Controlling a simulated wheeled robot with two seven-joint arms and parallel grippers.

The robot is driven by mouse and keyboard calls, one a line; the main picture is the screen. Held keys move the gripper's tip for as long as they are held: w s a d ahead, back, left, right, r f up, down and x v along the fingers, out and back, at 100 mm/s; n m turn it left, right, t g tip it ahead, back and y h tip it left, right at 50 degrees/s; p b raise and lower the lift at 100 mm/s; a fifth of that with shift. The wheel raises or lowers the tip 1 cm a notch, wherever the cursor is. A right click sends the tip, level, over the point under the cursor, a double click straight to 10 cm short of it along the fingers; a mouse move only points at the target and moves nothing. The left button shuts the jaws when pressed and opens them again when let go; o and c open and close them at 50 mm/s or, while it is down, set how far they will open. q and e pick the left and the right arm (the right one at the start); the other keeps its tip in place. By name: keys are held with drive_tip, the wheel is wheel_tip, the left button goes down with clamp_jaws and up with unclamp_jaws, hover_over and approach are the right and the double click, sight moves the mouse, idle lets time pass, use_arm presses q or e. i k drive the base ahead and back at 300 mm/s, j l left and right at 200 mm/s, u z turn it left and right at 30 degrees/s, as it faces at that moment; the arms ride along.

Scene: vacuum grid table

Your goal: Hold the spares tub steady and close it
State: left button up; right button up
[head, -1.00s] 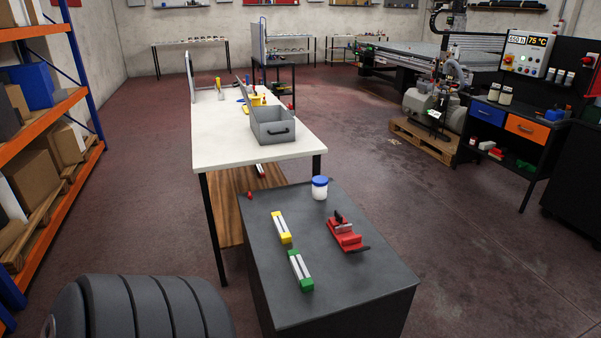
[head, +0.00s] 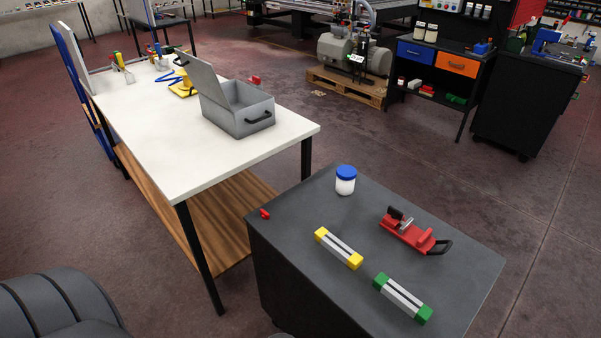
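A small white tub with a blue lid (head: 345,180) stands upright near the back left of the dark worktop (head: 300,215). The blue lid sits on top; I cannot tell whether it is tight. A grey hinged box (head: 240,112) stands on the white table with its lid (head: 198,78) raised and tilted back. No label shows which of the two is the spares tub. Neither of my grippers is in view, and nothing touches the tub or the box.
On the dark worktop lie a yellow-ended block (head: 338,248), a green-ended block (head: 402,298), a red clamp-like tool (head: 410,232) and a small red piece (head: 265,214). The white table (head: 165,150) stands behind left. Open floor (head: 470,190) lies to the right.

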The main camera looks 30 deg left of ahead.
sight(344, 188)
drive_tip(key=k+j, duration=0.1)
drive_tip(key=j, duration=0.9)
drive_tip(key=k+j, duration=0.1)
drive_tip(key=j, duration=0.85)
